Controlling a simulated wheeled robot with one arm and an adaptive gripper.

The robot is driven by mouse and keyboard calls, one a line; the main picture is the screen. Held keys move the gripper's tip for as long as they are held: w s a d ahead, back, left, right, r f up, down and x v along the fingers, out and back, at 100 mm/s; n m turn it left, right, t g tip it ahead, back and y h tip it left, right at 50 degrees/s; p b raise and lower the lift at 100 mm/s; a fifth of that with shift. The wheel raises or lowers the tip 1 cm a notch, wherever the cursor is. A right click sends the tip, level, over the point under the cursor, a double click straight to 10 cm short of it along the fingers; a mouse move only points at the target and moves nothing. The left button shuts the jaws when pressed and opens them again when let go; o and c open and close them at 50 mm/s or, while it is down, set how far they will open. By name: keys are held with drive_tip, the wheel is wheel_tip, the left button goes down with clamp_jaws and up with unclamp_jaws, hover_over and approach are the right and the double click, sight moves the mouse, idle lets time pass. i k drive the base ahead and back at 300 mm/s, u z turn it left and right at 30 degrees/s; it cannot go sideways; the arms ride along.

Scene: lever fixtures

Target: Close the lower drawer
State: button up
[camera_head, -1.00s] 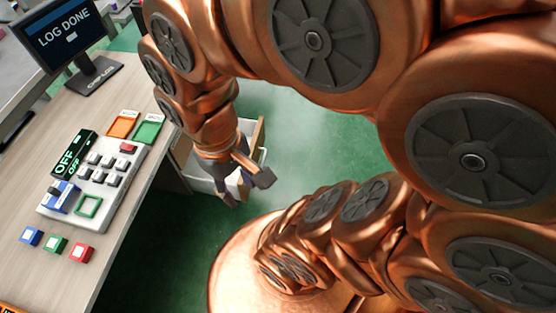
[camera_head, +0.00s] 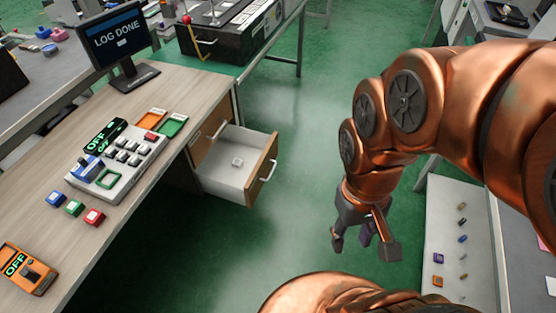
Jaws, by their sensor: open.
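The lower drawer (camera_head: 233,170) is pulled out from under the desk. It has a white inside, a wooden front and a metal handle (camera_head: 268,171) on that front. My gripper (camera_head: 364,246) points down, open and empty, to the right of the drawer over the green floor. It is clear of the drawer and touches nothing that I can see.
The desk (camera_head: 140,97) on the left carries a control panel (camera_head: 117,155), a monitor (camera_head: 120,45), coloured buttons and an orange switch box (camera_head: 27,268). A white table (camera_head: 458,235) with small parts stands at the right. Open green floor (camera_head: 300,130) lies between.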

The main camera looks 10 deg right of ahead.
sight(217, 175)
drive_tip(key=z, duration=0.2)
drive_tip(key=i, duration=1)
drive_tip(key=u, duration=0.65)
drive_tip(key=k, duration=0.5)
drive_tip(key=u, duration=1.05)
drive_tip(key=i, duration=1)
drive_tip(key=z, duration=1.2)
